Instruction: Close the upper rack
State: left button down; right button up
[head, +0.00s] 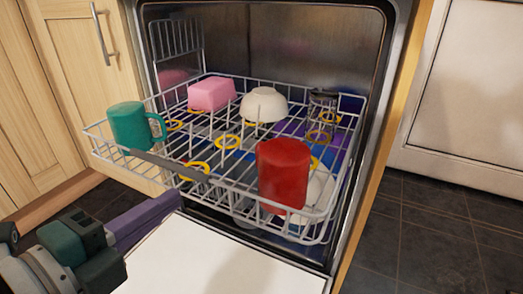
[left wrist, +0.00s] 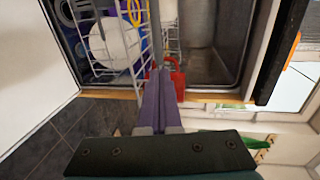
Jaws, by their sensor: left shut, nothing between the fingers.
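The upper rack (head: 237,187) is a white wire rack. It is pulled out of the dishwasher, over the open door. A grey bar (head: 168,165) runs along its front edge. My left gripper (head: 176,196), with purple fingers, is shut and empty, in front of and below the rack's front edge. In the left wrist view its fingertips (left wrist: 157,72) appear near rack wires (left wrist: 128,35) and the red mug (left wrist: 179,80). My right gripper is out of view.
The open dishwasher door (head: 225,262) lies flat below the rack. The metal tub (head: 300,38) opens behind it. Wooden cabinets (head: 75,70) stand at the left. Dark tiled floor (head: 440,235) is clear at the right.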

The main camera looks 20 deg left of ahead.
aim_at(202, 180)
pick_arm(q)
jog(key=b+x, duration=0.1)
jog(key=x, duration=0.3)
jog(key=shift+f, duration=0.1)
jog(key=shift+w, duration=0.4)
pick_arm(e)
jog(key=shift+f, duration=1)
